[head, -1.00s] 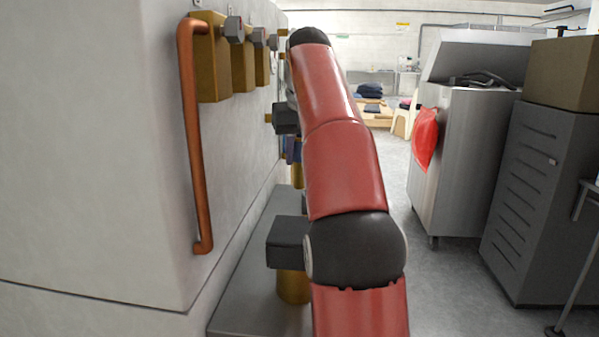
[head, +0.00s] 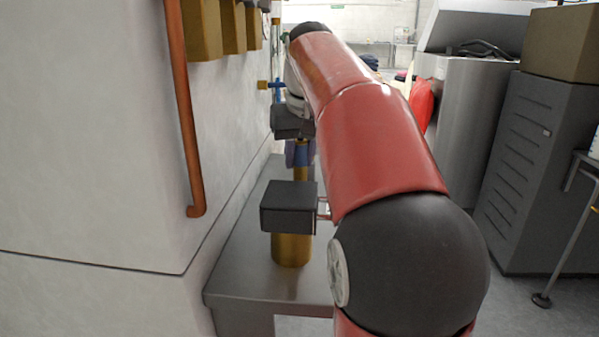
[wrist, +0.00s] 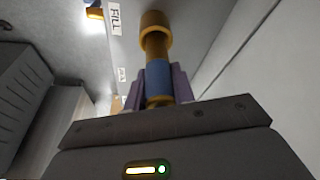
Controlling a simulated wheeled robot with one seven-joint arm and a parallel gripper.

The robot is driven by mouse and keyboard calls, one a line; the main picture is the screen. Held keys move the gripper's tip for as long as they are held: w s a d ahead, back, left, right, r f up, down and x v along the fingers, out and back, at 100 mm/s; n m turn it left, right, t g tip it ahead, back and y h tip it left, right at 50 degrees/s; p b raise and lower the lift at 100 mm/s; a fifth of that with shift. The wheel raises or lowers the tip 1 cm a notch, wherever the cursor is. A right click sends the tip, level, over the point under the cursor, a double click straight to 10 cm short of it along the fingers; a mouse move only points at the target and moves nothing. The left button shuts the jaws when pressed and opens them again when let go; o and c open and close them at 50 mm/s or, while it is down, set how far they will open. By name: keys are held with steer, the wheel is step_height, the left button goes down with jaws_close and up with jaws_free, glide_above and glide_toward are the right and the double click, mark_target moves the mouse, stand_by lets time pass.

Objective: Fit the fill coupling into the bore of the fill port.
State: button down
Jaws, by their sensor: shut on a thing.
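The fill coupling is a brass rod with a wider brass end (wrist: 155,32) and a blue band (wrist: 158,78), seen in the wrist view. My gripper (wrist: 158,92) is shut on it, its purple fingers on both sides of the blue band. The wide end points away from the gripper body. A white FILL label (wrist: 115,18) is left of the coupling's end, with a lit brass and blue fitting (wrist: 95,12) farther left. The port bore cannot be made out. In the head view my gripper (head: 299,153) is beyond a black box, partly hidden.
The black box (head: 288,207) sits on a brass cylinder (head: 291,249) on a metal ledge (head: 240,283) beside the white wall. A copper pipe (head: 184,120) and brass blocks (head: 203,30) stick out from the wall. A dark cabinet (head: 535,180) stands at right, with floor between.

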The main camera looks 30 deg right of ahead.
mark_target(300, 169)
step_height(300, 169, down, 3)
steer(key=b, duration=0.2)
steer(key=shift+f+b, duration=0.1)
steer(key=shift+b, duration=0.25)
steer(key=c, duration=1.2)
jaws_free()
steer(key=shift+o, duration=0.2)
steer(key=p+v, duration=0.3)
steer(key=v, duration=0.9)
steer(key=shift+a+p, duration=0.1)
steer(key=shift+p, duration=0.3)
